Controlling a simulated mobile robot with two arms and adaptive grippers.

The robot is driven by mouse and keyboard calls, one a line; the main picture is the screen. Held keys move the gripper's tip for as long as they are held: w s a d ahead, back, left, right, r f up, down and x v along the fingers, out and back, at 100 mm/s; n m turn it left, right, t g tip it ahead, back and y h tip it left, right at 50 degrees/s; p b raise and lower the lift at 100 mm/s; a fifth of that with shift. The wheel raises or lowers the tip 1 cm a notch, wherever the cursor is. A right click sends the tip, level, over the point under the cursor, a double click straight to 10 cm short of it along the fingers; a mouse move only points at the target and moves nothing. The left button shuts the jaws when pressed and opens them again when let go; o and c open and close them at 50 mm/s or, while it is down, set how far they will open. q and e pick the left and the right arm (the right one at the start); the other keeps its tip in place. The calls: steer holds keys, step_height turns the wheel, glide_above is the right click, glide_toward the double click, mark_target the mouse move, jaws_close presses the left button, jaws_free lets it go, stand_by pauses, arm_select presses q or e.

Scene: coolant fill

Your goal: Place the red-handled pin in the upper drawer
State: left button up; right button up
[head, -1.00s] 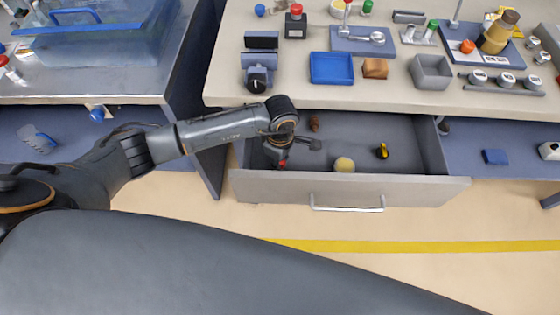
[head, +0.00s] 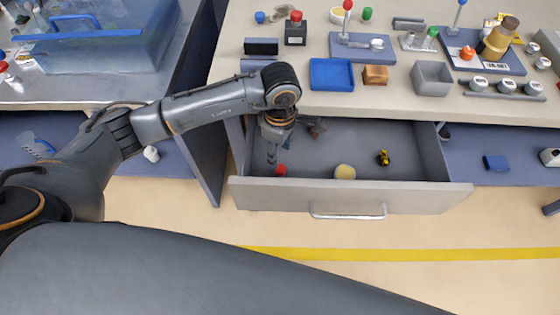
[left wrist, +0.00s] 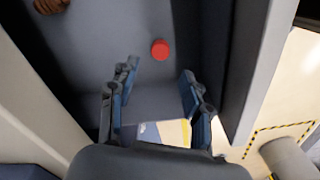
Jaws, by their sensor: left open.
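A red round piece, seemingly the handle of the red-handled pin (head: 281,169), is inside the open upper drawer (head: 345,197), near its front left corner. In the left wrist view it shows as a red disc (left wrist: 160,50) on the grey drawer floor, ahead of the fingertips; any shaft is hidden. My left gripper (head: 272,157) points down into the left part of the drawer. My right gripper is not in view.
The drawer also holds a yellowish round piece (head: 345,172) and a black-and-yellow piece (head: 383,157). The worktop above carries a blue tray (head: 331,74), a wooden block (head: 375,75) and a grey bin (head: 432,78). The drawer's right part has free floor.

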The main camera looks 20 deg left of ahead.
arm_select(q)
step_height(320, 180, up, 2)
steer(key=shift+r, duration=0.2)
stand_by(1.3)
